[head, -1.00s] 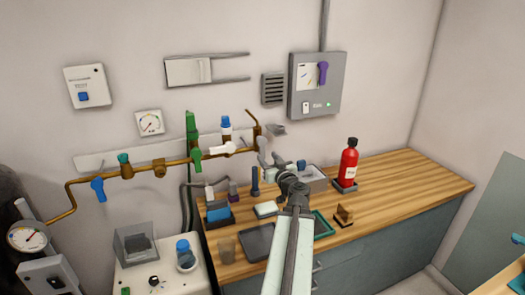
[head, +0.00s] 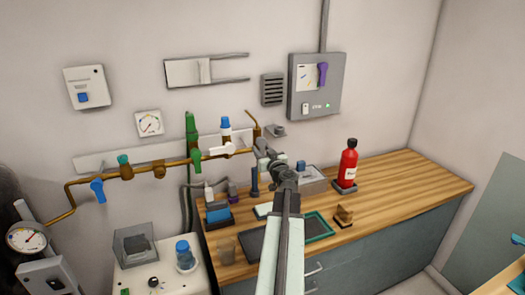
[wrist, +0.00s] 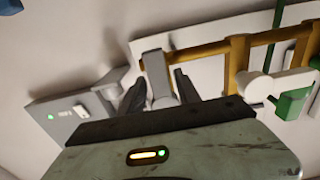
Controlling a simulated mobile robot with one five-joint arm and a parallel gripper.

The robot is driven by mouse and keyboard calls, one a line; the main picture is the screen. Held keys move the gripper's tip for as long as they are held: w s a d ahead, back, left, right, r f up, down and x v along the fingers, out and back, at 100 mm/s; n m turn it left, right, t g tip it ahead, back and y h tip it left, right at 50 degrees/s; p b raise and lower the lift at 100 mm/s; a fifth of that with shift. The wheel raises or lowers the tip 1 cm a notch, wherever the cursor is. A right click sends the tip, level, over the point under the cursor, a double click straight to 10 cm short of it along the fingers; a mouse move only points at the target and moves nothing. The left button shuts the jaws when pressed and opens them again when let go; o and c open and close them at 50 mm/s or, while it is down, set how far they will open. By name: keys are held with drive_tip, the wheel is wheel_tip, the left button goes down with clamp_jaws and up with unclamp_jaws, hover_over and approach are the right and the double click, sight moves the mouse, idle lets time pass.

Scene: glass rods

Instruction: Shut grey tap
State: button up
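The brown pipe (head: 175,163) runs along the wall, and the grey tap is at its right end. In the wrist view the grey tap's lever (wrist: 157,72) stands between the two dark fingers of my gripper (wrist: 160,92). The fingers are apart, one on each side of it, and I cannot tell whether either touches it. In the head view my gripper (head: 268,158) is at the right end of the pipe and hides most of the tap.
A white-handled tap (head: 222,150) and a green tap (head: 195,155) sit left on the same pipe; the white handle (wrist: 270,85) is close right in the wrist view. A grey panel (head: 317,85) hangs to the right. A red bottle (head: 348,167) stands on the bench.

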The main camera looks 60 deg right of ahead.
clamp_jaws()
idle(1.1)
